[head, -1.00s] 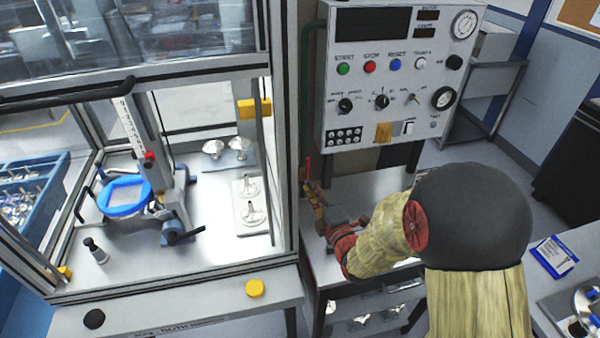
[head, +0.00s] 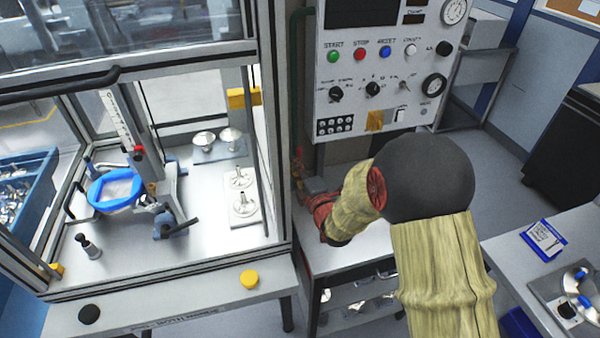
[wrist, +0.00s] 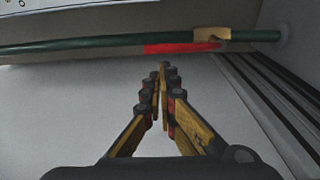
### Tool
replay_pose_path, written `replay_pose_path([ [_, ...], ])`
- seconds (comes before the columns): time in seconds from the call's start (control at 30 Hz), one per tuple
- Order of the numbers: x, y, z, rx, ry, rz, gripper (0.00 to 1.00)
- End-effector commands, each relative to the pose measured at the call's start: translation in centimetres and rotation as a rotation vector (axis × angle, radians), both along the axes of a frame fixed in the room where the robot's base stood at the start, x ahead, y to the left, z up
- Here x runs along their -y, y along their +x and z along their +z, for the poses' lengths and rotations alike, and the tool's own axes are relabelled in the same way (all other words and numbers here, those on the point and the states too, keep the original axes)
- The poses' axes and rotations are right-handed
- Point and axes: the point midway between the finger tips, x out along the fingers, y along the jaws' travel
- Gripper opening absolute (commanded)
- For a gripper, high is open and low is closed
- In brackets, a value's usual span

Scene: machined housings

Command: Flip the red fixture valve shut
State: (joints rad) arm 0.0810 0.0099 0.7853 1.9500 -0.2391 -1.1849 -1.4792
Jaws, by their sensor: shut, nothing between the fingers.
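The valve's red handle (wrist: 180,48) lies along the dark green pipe (wrist: 90,46) in the wrist view, beside the brass valve body (wrist: 212,38). In the head view my gripper (head: 300,182) is small and partly hidden by my arm.
A grey control panel (head: 350,75) hangs above the bench (head: 345,250). A framed glass enclosure (head: 268,130) with a clamp fixture stands close on the left. A table (head: 530,275) with a blue-white card stands at right.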

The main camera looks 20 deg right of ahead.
Motion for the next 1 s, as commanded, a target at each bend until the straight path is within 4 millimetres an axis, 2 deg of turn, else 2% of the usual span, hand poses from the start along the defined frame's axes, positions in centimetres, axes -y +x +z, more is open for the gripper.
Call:
replay_pose_path([
  [0.1, -0.2, 1.5, -0.1, 0.0, 0.0, 0.0, 0.0],
  [0.3, -0.3, 2.5, -0.1, -0.001, 0.0, 0.0, 0.0],
  [1.0, 0.2, 2.5, 0.1, 0.001, 0.059, 0.0, 0.0],
])
